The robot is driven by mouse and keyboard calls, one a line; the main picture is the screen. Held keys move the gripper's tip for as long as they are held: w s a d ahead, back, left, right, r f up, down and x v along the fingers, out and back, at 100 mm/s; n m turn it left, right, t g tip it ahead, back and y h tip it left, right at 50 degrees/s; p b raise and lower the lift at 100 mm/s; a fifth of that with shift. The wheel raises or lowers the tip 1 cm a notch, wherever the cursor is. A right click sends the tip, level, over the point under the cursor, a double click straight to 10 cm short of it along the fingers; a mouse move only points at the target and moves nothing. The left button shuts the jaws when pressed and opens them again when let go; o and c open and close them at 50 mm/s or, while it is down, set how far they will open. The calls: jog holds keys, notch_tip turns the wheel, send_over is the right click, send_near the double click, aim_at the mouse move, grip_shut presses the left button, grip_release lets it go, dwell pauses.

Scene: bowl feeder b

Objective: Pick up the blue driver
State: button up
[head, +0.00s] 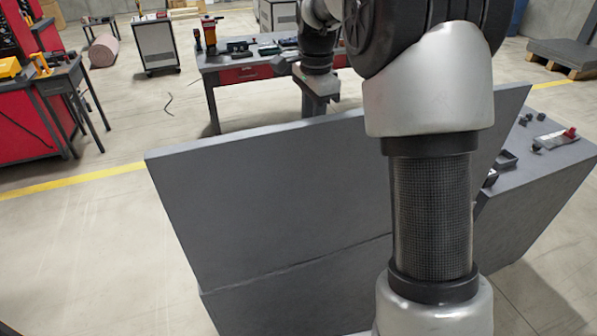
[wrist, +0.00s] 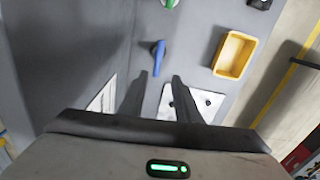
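The blue driver (wrist: 158,57) shows in the wrist view, lying on a grey surface just beyond the fingertips, slightly left of the middle between them. My gripper (wrist: 160,76) is open, with its two dark fingers apart and nothing between them. The gripper appears apart from the driver; its height above the surface is hard to tell. In the head view, I cannot make out the driver, and a large grey panel (head: 270,205) blocks much of the view behind it.
In the wrist view, a yellow tray (wrist: 220,70) lies right of the driver. A white plate with dark spots (wrist: 190,116) is under the right finger. A green item (wrist: 170,3) is at the top edge. A workbench (head: 255,78) stands beyond the panel.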

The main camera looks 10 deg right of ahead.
jog(key=f, duration=0.8)
jog(key=d+f, duration=0.1)
jog(key=f, duration=0.3)
jog(key=shift+f+p, duration=0.15)
jog(key=shift+p, duration=0.25)
jog(key=shift+w+a+f+p, duration=0.15)
jog(key=shift+f+p, duration=0.15)
jog(key=shift+f, duration=1.25)
jog(key=shift+w+a+f+p, duration=0.1)
jog(key=shift+f+p, duration=0.15)
jog(key=shift+f, duration=1.25)
jog(key=shift+c, duration=0.2)
grip_shut()
